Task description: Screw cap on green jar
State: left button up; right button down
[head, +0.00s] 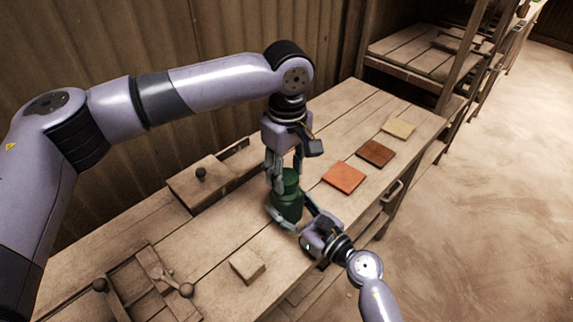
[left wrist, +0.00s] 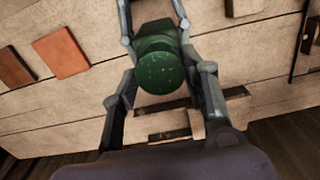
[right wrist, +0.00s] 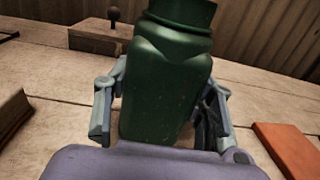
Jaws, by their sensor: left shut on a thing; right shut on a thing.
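The green jar (head: 287,208) stands upright on the wooden bench, and its body fills the middle of the right wrist view (right wrist: 168,85). The dark green round cap (left wrist: 165,68) sits at the jar's top; I cannot tell how tightly it is seated. My left gripper (head: 285,168) points down from above and is shut on the cap, with a finger on either side. My right gripper (head: 290,216) reaches in from the front right, low down, and is shut around the jar's body. The fingers hide parts of the cap and jar.
Orange (head: 344,178), brown (head: 376,153) and beige (head: 398,127) tiles lie to the right. A wooden block (head: 247,265) lies at the front. A knobbed wooden box (head: 203,183) stands behind left, and a lever press (head: 150,283) front left. A shelf (head: 420,62) stands beyond.

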pick_arm(q)
jog(key=shift+f, duration=0.65)
dwell(0.5)
